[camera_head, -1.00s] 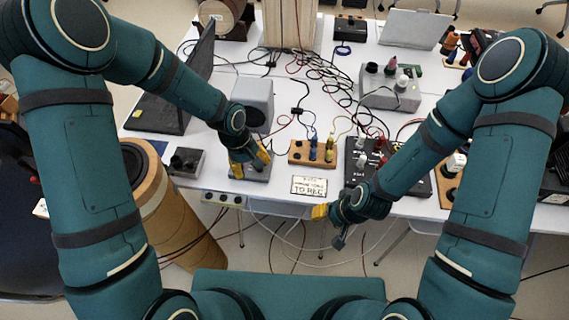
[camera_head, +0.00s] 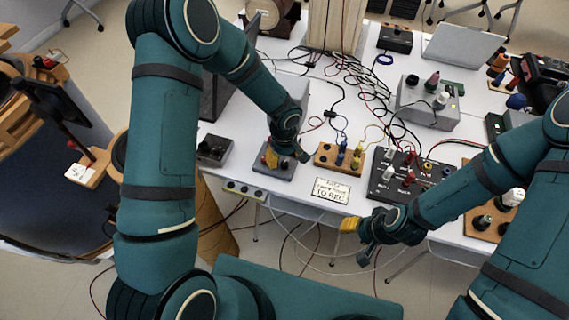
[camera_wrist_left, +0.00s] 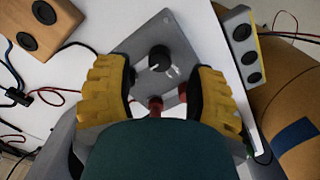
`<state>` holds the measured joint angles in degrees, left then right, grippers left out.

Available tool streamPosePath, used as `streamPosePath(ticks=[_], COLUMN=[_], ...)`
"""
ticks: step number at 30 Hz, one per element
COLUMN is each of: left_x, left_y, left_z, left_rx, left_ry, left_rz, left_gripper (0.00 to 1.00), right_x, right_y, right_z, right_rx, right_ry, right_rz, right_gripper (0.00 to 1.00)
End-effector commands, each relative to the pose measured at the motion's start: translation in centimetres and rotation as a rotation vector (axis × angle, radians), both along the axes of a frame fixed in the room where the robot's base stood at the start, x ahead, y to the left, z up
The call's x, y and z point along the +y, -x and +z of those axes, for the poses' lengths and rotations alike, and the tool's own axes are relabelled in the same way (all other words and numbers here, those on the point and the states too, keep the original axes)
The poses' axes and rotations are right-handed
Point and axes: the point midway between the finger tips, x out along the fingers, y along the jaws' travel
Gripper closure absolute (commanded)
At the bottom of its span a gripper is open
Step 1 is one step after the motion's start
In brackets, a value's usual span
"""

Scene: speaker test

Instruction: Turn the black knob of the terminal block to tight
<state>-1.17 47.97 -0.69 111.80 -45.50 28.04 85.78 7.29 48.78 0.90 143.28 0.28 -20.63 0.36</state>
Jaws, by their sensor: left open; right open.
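The terminal block is a flat grey plate (camera_head: 284,172) near the table's front edge. In the left wrist view, the plate (camera_wrist_left: 182,45) carries the black knob (camera_wrist_left: 159,57), which has a small white mark, and red posts (camera_wrist_left: 155,104) below it. My left gripper (camera_head: 284,158) is over the plate. In the left wrist view, its yellow-padded fingers (camera_wrist_left: 158,75) are spread wide, one on each side of the knob, with gaps between. The knob is hidden in the head view. My right gripper (camera_head: 357,240) is open and empty in front of the table edge.
A wooden block (camera_head: 325,155) with blue and yellow plugs stands right of the plate, and a dark box (camera_head: 214,149) stands left of it. A paper sign (camera_head: 331,191) lies in front. A black panel (camera_head: 408,177) and loose cables lie to the right and behind.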

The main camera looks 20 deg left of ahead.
Motion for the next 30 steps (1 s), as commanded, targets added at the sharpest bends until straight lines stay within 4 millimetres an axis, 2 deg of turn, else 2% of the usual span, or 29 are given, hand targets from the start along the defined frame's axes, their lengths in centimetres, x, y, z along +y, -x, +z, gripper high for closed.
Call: streamPosePath(ticks=[1,6,18,19,23,24,30], left_x=[0.0,0.0,0.0,0.0,0.0,0.0,0.0], left_y=[0.1,0.0,0.0,0.0,0.0,0.0,0.0], left_z=[-0.9,-2.6,-3.1,-3.1,-3.1,-3.1,-3.1], left_rx=[0.003,0.001,-0.001,-0.001,-0.001,-0.001,-0.001], left_ry=[0.000,0.000,0.001,0.001,0.001,0.001,0.001], left_rz=[-0.001,-0.001,0.000,0.000,0.000,0.000,-0.004], left_gripper=[0.45,0.45,0.45,0.49,0.95,1.00,1.00], right_x=[0.0,0.0,0.0,0.0,0.0,0.0,0.0], right_y=[0.0,0.1,0.1,0.1,0.1,0.1,0.1], right_z=[-0.2,-0.4,-0.4,-0.4,-0.4,-0.4,-0.4], right_rx=[0.001,0.002,0.003,0.003,0.003,0.003,0.003], right_ry=[0.000,0.000,0.000,0.000,0.000,0.000,0.000], right_rz=[0.000,0.002,0.002,0.002,0.002,0.002,0.002], right_gripper=[0.53,0.53,0.53,0.53,0.53,0.53,0.53])
